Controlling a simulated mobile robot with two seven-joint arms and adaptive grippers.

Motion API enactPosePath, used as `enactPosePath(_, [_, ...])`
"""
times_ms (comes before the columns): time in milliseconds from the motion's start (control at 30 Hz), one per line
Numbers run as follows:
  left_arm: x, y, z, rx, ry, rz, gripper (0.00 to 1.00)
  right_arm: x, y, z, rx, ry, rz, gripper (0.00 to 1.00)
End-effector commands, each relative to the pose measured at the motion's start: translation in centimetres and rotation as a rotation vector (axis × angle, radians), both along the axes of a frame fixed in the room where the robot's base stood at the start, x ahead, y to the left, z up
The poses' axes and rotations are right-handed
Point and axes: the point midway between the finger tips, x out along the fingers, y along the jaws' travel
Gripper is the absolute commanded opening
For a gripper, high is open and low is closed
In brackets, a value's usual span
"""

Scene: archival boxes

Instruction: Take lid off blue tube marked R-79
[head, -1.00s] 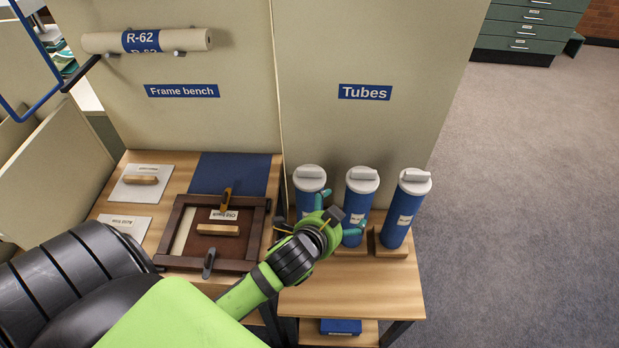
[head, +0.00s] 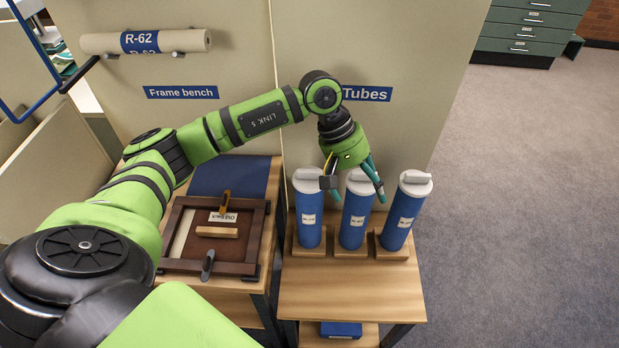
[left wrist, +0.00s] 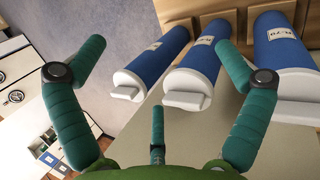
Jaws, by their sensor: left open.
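Three blue tubes with white lids stand in wooden holders: a left tube (head: 309,218), a middle tube (head: 354,218) and a right tube (head: 399,218). All lids are on. In the left wrist view their order is reversed. There, the tube at the right (left wrist: 280,45) has a label that seems to read R-79; the other labels are hard to read. My left gripper (head: 354,188) is open and empty, its fingers spread above and around the middle lid (head: 361,182). That lid also shows between the fingers in the left wrist view (left wrist: 190,88). My right gripper is out of view.
The tubes stand on a wooden table (head: 350,295) against a panel with a Tubes sign (head: 367,94). The table front is clear. A dark wooden frame (head: 210,266) lies on the bench to the left. Open carpet (head: 520,200) lies to the right.

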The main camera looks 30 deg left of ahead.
Motion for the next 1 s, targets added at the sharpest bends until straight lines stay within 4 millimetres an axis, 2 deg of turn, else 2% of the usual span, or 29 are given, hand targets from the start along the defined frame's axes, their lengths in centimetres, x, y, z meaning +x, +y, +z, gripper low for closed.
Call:
enactPosePath(33, [0.5, 3.6, 0.3, 0.134, -0.013, -0.035, 1.0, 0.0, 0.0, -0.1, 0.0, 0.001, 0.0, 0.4])
enactPosePath(100, [0.5, 7.6, 0.7, 0.281, -0.006, -0.078, 1.0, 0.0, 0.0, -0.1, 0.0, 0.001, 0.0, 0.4])
enactPosePath(200, [0.3, 11.4, 1.4, 0.415, 0.015, -0.114, 1.0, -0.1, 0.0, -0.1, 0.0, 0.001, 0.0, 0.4])
enactPosePath(300, [0.0, 13.2, 1.6, 0.475, 0.034, -0.127, 1.0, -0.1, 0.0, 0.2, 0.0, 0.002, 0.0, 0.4])
enactPosePath(567, [0.1, 13.3, -0.9, 0.484, 0.041, -0.131, 1.0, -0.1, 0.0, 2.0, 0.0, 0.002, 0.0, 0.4])
enactPosePath(700, [0.3, 13.2, -3.1, 0.482, 0.042, -0.132, 1.0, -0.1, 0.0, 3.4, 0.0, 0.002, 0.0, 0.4])
enactPosePath(833, [0.4, 13.2, -4.7, 0.482, 0.038, -0.131, 1.0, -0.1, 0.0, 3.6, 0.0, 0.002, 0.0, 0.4])
enactPosePath(1000, [0.4, 13.2, -5.2, 0.482, 0.035, -0.131, 1.0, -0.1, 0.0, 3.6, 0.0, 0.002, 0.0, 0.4])
